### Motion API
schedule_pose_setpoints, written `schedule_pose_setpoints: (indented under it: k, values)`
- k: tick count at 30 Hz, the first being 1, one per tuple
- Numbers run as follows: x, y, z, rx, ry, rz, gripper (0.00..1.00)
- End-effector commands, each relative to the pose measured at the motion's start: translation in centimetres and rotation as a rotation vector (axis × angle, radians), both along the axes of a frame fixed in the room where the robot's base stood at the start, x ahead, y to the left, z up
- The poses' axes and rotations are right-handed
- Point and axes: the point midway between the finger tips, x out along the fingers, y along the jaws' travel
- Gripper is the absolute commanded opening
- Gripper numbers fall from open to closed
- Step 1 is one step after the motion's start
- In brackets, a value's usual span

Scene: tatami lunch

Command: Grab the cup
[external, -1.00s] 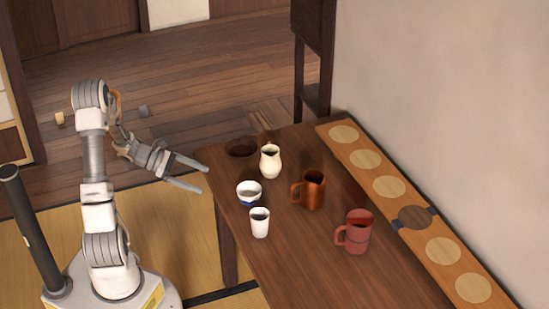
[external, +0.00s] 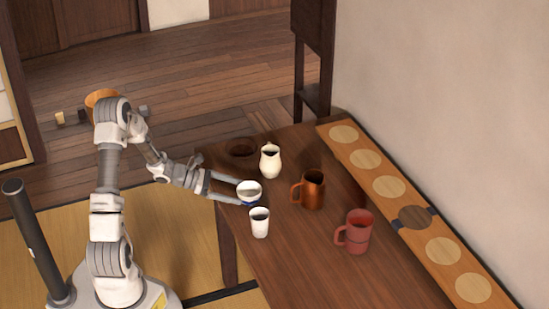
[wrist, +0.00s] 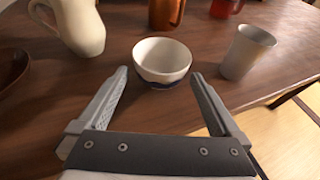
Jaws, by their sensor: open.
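A small white, bowl-like cup with a blue base (external: 249,188) stands upright near the table's left edge; it also shows in the wrist view (wrist: 162,62). My gripper (external: 238,191) is open, its fingers pointing at this cup from the left. In the wrist view the fingertips (wrist: 160,75) are at the cup's near side, one to each side of it. I cannot tell whether they touch it. A plain white tumbler (external: 260,223) stands close by; in the wrist view it is right of the right finger (wrist: 246,55).
A cream pitcher (external: 270,162) and a dark bowl (external: 242,148) stand behind the cup. A copper mug (external: 313,190) and a red mug (external: 357,232) are to the right. A wooden board with round inlays (external: 364,159) runs along the wall. The front of the table (external: 305,270) is clear.

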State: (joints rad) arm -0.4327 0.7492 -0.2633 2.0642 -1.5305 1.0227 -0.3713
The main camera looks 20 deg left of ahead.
Motion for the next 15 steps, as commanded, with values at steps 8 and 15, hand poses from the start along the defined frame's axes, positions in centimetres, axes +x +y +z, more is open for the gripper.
schedule_pose_setpoints:
  k: [8, 15]
  values:
    - [0.8, -2.3, -0.9, 0.000, -0.001, -0.003, 1.00]
    - [1.8, -4.8, -1.6, 0.000, -0.001, -0.001, 1.00]
